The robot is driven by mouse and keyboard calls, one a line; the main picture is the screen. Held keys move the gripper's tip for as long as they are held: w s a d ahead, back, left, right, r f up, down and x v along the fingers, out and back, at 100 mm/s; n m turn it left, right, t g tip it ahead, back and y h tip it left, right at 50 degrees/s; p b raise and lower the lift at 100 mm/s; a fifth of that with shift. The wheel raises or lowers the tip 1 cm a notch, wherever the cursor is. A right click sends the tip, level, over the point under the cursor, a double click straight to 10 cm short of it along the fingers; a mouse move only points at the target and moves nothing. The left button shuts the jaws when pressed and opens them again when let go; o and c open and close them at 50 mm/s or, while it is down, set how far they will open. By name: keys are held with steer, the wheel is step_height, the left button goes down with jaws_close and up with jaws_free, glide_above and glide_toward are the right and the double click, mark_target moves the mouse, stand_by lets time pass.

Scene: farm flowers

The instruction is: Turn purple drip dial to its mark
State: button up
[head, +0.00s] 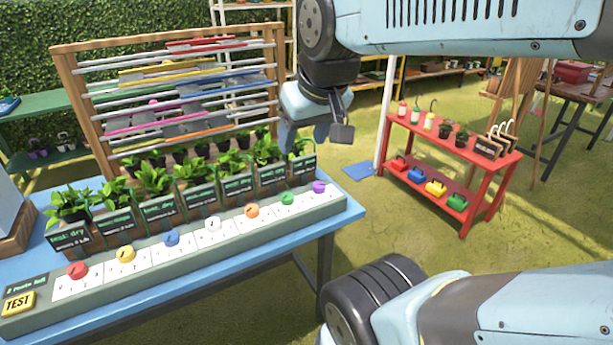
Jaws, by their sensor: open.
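The purple dial (319,187) is the far right knob in the row on the grey panel (140,281), which lies along the front of the blue table (352,211). Its pointer and its mark are too small to read. My gripper (322,137) hangs above and beyond the purple dial, apart from it, near the right end of the plant row. It is open, and I see nothing held between its fingers.
Red, yellow, blue, white, orange and green (287,198) dials share the panel. Potted plants (154,184) with dark labels stand close behind. A wooden rack (68,110) rises at the back.

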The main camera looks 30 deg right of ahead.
steer(key=shift+o, duration=0.6)
steer(key=w+d+n+g, duration=0.1)
steer(key=w+d+n, duration=0.1)
steer(key=w, duration=0.5)
steer(key=shift+d+f+n+h, duration=0.2)
steer(key=shift+f+n+h, duration=0.1)
steer(key=shift+f, duration=0.15)
steer(key=n+g, duration=0.5)
steer(key=n, duration=0.4)
glide_above(319, 184)
step_height(319, 184, down, 18)
steer(key=shift+y, duration=0.4)
step_height(319, 184, down, 13)
steer(key=shift+f, duration=0.1)
steer(key=shift+d, duration=0.1)
steer(key=c, duration=1)
